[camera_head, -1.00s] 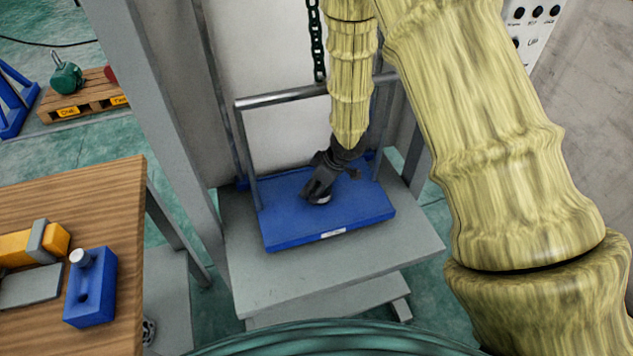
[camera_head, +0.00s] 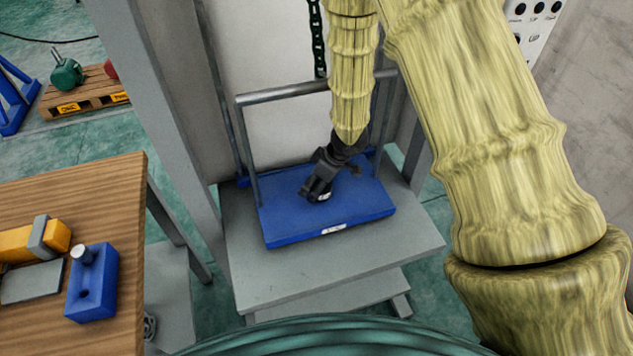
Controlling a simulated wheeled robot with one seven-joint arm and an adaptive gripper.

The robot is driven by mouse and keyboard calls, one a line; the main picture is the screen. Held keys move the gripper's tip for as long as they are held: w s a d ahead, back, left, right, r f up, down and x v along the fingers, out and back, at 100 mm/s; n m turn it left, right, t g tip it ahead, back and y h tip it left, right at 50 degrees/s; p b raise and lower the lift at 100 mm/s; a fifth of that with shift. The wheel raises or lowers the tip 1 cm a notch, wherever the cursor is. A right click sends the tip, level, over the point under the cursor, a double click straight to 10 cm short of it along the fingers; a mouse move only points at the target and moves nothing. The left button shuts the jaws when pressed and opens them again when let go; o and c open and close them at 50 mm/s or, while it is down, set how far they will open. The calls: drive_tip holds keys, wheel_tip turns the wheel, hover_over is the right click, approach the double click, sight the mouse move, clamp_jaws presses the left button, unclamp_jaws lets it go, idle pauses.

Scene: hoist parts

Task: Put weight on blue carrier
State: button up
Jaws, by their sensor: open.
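The blue carrier (camera_head: 285,223) is a flat blue platform with a grey metal frame above it, standing on a grey step. My gripper (camera_head: 318,192) is dark, points down and is open just over the middle of the carrier. A small pale, metallic-looking bit (camera_head: 324,197) shows at its fingertips; it may be a weight standing on the carrier, but the fingers hide most of it. A silver cylinder (camera_head: 81,254) stands in a blue block (camera_head: 103,284) on the wooden table, next to an empty hole.
The wooden table (camera_head: 112,200) at the left also holds a yellow and grey tool (camera_head: 35,242) and a grey plate (camera_head: 32,284). A chain (camera_head: 318,40) hangs behind the carrier's frame. A grey post (camera_head: 165,110) stands between table and carrier.

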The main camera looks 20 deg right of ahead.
sight(331, 187)
drive_tip(key=p+v, duration=0.1)
drive_tip(key=v, duration=1.1)
drive_tip(key=shift+p, duration=0.35)
drive_tip(key=shift+w, duration=0.1)
